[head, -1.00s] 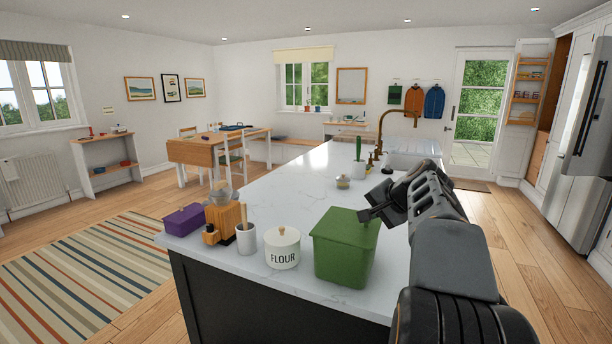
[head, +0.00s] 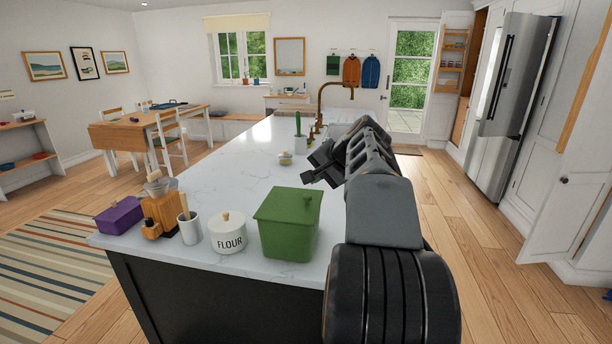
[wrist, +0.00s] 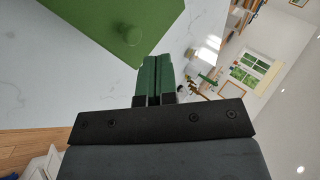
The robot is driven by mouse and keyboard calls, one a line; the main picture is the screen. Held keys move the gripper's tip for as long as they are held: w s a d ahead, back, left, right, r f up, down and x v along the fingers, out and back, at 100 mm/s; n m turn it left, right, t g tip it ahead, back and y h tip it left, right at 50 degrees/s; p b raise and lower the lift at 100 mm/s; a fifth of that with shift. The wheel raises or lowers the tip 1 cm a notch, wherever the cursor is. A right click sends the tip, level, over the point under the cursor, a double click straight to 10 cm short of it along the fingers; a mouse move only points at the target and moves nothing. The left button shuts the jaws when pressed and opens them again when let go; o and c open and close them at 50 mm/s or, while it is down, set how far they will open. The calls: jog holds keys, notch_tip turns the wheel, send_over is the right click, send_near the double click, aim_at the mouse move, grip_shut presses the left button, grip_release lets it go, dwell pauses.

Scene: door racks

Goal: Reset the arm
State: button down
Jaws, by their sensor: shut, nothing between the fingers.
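My gripper (head: 312,179) is at the end of my arm, above the white island counter, just up and right of the green lidded box (head: 287,226). In the wrist view its two fingers (wrist: 158,78) are together, with nothing held between them. The green box's lid and round knob (wrist: 131,37) show at the top left of the wrist view. The gripper looks apart from the box.
The island counter (head: 232,172) also bears a flour jar (head: 227,232), a white utensil pot (head: 189,228), an orange grinder (head: 160,212), a purple box (head: 119,215) and a brass tap (head: 322,104). Open wood floor (head: 440,230) lies right of the island.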

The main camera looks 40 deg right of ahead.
jog(key=s+d+f+v, duration=0.1)
jog(key=v, duration=0.7)
jog(key=shift+f, duration=0.15)
jog(key=shift+s, duration=0.1)
notch_tip(320, 180, down, 7)
jog(key=s+d+g+h, duration=0.1)
jog(key=g, duration=0.1)
jog(key=a+f+n+g+p, duration=0.2)
jog(key=a+f+n+p, duration=0.1)
jog(key=a+f, duration=0.35)
jog(key=s+a+f+n+g+p, duration=0.1)
jog(key=a+n, duration=0.4)
jog(key=a, duration=0.6)
jog(key=s+a+f+n+p, duration=0.2)
jog(key=s+a+n, duration=0.3)
jog(key=a, duration=0.6)
jog(key=shift+f+n+g+p, duration=0.3)
jog(key=shift+f+g+p, duration=0.1)
jog(key=shift+p, duration=0.4)
